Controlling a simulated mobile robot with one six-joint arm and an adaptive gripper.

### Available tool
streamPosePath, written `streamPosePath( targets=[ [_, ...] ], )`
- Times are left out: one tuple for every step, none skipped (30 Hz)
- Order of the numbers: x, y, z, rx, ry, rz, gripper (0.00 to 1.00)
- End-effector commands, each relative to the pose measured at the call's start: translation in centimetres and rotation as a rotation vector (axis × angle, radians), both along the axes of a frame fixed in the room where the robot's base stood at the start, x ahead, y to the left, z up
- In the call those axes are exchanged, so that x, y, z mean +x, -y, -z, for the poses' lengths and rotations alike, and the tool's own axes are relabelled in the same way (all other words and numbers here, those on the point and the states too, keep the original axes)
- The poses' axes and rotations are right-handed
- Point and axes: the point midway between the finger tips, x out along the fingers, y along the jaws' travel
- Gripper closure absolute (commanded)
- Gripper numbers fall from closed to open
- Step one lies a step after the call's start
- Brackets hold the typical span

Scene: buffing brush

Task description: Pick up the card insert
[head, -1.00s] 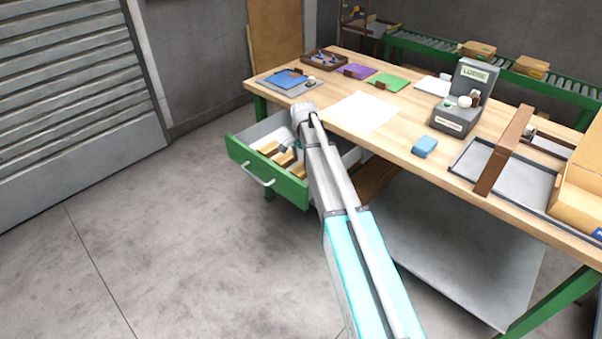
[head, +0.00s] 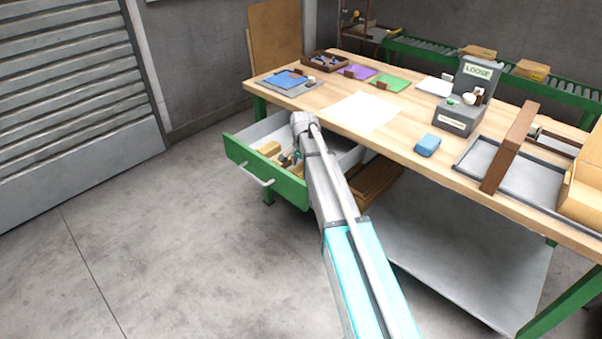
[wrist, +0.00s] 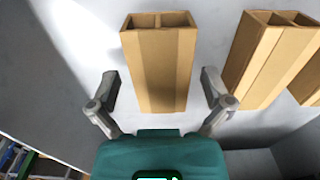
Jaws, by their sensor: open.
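A tan card insert (wrist: 160,75) with a divided open end stands out in the middle of the wrist view. My gripper (wrist: 161,82) is open, with one finger on each side of this insert in the picture. I cannot tell whether the fingers are level with it or still above it. Two more tan inserts (wrist: 268,62) lie to the right in the wrist view, one cut by the edge. In the head view my gripper (head: 289,157) is over the open drawer (head: 267,172), and a tan insert (head: 268,148) shows beside it. My arm hides part of the drawer.
The green-fronted drawer is pulled out under the wooden workbench (head: 395,135). Its walls rise around the inserts, and the bench edge is close to my arm. A white sheet (head: 362,111) and a blue block (head: 427,145) are on the bench. The floor at left is clear.

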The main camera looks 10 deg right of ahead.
Motion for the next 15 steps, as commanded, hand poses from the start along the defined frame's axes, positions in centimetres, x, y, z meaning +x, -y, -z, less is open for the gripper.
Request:
streamPosePath(
  targets=[
    [0.00,0.00,-0.01,0.000,0.000,0.000,0.00],
    [0.00,0.00,-0.01,0.000,0.000,0.000,0.00],
    [0.00,0.00,-0.01,0.000,0.000,0.000,0.00],
    [0.00,0.00,-0.01,0.000,0.000,0.000,0.00],
    [0.01,0.01,-0.01,0.000,0.000,0.000,0.00],
    [0.01,0.01,-0.01,0.000,0.000,0.000,0.00],
    [0.01,0.01,-0.01,0.000,0.000,0.000,0.00],
    [0.01,0.01,-0.01,0.000,0.000,0.000,0.00],
    [0.00,0.01,-0.01,0.000,0.000,0.000,0.00],
    [0.00,0.01,-0.01,0.000,0.000,0.000,0.00],
    [0.00,0.01,-0.01,0.000,0.000,0.000,0.06],
    [0.00,0.01,-0.01,0.000,0.000,0.000,0.13],
    [0.00,0.01,-0.01,0.000,0.000,0.000,0.19],
    [0.00,0.02,-0.01,0.000,0.000,0.000,0.24],
    [0.00,0.02,-0.01,0.000,0.000,0.000,0.32]
  ],
)
